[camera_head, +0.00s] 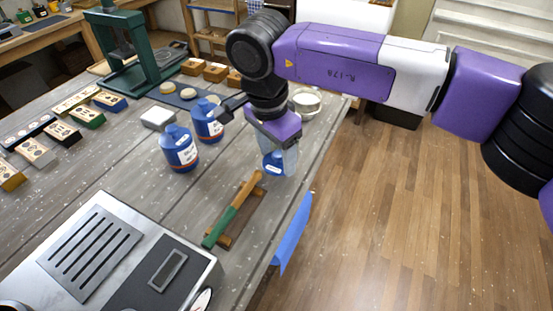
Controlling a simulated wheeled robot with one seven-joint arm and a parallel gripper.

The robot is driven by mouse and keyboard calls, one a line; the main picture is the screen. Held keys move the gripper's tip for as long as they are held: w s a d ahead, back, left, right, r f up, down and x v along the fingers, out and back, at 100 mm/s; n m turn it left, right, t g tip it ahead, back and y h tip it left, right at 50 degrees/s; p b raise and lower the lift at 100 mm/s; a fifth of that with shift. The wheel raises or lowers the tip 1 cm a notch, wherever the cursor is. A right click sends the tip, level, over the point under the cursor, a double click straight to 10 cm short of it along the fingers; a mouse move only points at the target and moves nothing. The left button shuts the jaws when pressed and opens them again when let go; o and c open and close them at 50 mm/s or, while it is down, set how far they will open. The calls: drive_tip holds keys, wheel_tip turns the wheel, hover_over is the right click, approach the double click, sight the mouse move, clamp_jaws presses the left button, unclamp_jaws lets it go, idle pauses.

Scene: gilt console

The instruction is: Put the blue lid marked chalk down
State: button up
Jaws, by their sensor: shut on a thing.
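My gripper (277,150) points down near the right edge of the grey wooden table (130,200). It is shut on a blue lid (272,167), which shows between the fingers with a small pale mark on it. The mark is too small to read. The fingers and my wrist hide part of the lid. Whether the lid touches the tabletop I cannot tell.
Two blue bottles (180,150) (207,121) stand left of my gripper. A green-handled tool (232,211) lies on a wooden rest in front of it. A round white-topped container (306,101) stands behind. A metal-and-black device (110,258) fills the front left. Blue cloth (292,232) hangs at the edge.

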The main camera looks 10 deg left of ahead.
sight(271, 166)
drive_tip(key=shift+f, duration=1.1)
drive_tip(key=shift+f, duration=0.15)
drive_tip(key=o, duration=1.3)
drive_tip(key=r, duration=0.8)
drive_tip(key=s+a+r, duration=0.1)
drive_tip(key=r, duration=0.3)
drive_tip(key=shift+r, duration=0.15)
